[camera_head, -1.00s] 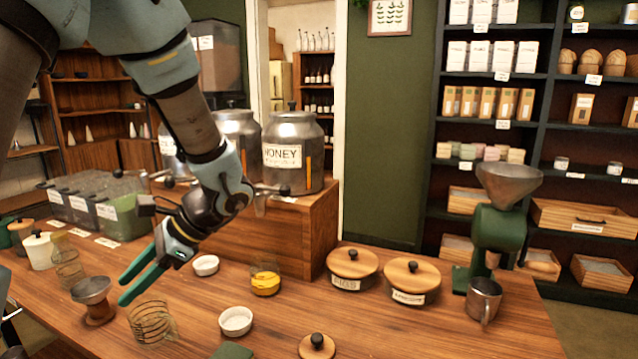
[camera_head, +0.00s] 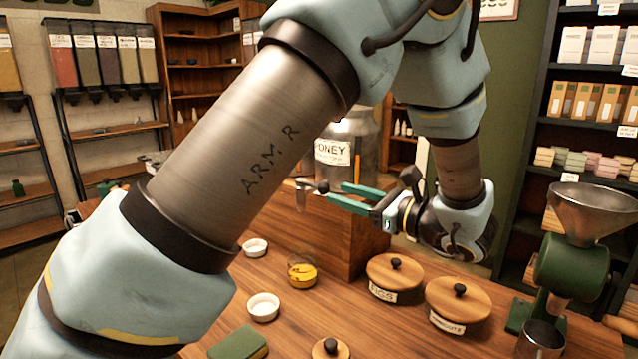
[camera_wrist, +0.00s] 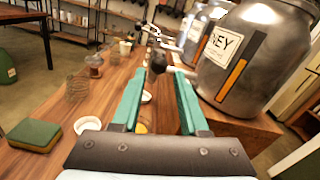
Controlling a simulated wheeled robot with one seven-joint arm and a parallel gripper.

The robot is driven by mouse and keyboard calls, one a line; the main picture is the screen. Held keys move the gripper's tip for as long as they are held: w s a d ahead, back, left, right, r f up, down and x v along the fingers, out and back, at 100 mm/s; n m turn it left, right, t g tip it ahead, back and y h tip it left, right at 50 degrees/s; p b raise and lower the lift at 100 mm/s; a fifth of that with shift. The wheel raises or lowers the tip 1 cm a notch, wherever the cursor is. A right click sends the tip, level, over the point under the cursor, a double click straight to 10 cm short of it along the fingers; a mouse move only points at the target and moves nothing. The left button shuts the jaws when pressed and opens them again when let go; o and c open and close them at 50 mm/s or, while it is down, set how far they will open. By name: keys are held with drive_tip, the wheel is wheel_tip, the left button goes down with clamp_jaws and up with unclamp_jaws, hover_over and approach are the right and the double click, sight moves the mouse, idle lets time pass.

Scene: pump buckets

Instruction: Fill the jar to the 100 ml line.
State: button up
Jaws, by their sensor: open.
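The glass jar (camera_head: 302,276) stands on the counter with yellow honey in its lower part; its measuring lines are too small to read. A steel honey tank (camera_head: 366,150) stands on a wooden box behind it, with a tap (camera_head: 300,196) jutting out above the jar's area. The tap's black knob (camera_wrist: 158,62) shows between and beyond my fingertips in the wrist view. My gripper (camera_head: 334,192) is open and empty, its green fingers pointing at the knob. A bit of yellow, likely the jar, shows below the fingers in the wrist view (camera_wrist: 140,128).
Two white bowls (camera_head: 263,307) (camera_head: 255,247) and a green sponge (camera_head: 238,345) lie left of the jar. Lidded wooden-topped pots (camera_head: 394,276) (camera_head: 458,304) and a green grinder (camera_head: 580,265) stand to the right.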

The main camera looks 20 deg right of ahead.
sight(326, 189)
drive_tip(key=p+x, duration=0.2)
drive_tip(key=x, duration=0.5)
drive_tip(key=shift+w+a, duration=0.25)
drive_tip(key=shift+w, duration=0.05)
clamp_jaws()
idle(1.1)
